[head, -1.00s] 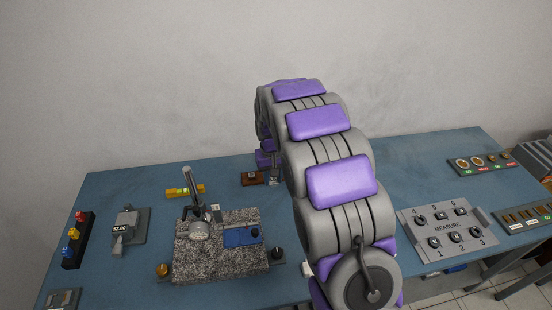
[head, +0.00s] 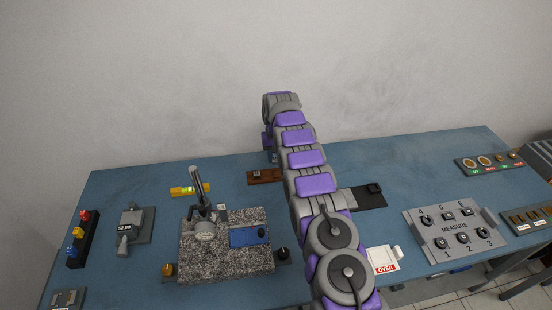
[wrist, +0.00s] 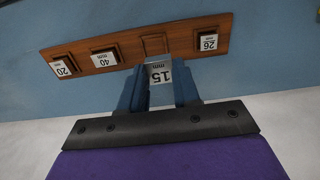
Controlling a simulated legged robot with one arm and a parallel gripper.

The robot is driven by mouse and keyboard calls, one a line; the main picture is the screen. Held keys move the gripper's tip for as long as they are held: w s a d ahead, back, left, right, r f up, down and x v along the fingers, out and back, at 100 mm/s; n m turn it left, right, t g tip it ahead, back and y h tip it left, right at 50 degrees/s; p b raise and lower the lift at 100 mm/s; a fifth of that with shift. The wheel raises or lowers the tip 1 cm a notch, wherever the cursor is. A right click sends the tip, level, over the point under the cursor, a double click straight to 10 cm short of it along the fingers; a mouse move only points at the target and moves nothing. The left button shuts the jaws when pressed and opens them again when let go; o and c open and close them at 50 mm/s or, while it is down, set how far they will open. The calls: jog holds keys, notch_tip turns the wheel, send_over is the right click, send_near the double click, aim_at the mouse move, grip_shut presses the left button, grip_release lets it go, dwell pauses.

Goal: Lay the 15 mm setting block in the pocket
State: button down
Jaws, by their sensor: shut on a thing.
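The 15 mm setting block (wrist: 160,74), a light block marked "15 mm", is between the fingers of my gripper (wrist: 159,88) in the wrist view. My gripper is shut on it. Just beyond it lies a wooden rack (wrist: 180,41) with blocks marked 20, 40 and 26 and one empty recess (wrist: 153,45). The held block is in front of that recess; I cannot tell its height above the table. In the head view the rack (head: 262,178) shows at the back, partly hidden by my arm. A blue plate (head: 245,236) lies on the granite slab (head: 215,262).
A dial indicator stand (head: 204,222) rises from the slab. A yellow level (head: 188,189) and a grey gauge reading 52.00 (head: 128,226) stand left. A black pad (head: 369,195), an OVER card (head: 383,262) and the MEASURE panel (head: 455,230) lie right of my arm.

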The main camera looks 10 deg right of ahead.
aim_at(278, 174)
jog(key=shift+w+d+f, duration=0.3)
jog(key=shift+d+f, duration=0.45)
jog(key=shift+f, duration=0.15)
jog(key=shift+a, duration=0.4)
jog(key=shift+d+r, duration=0.15)
jog(key=shift+d+f, duration=0.1)
jog(key=shift+f, duration=2.8)
jog(key=shift+f, duration=0.15)
jog(key=c, duration=0.7)
grip_release()
jog(key=shift+c, duration=0.2)
jog(key=c, duration=0.5)
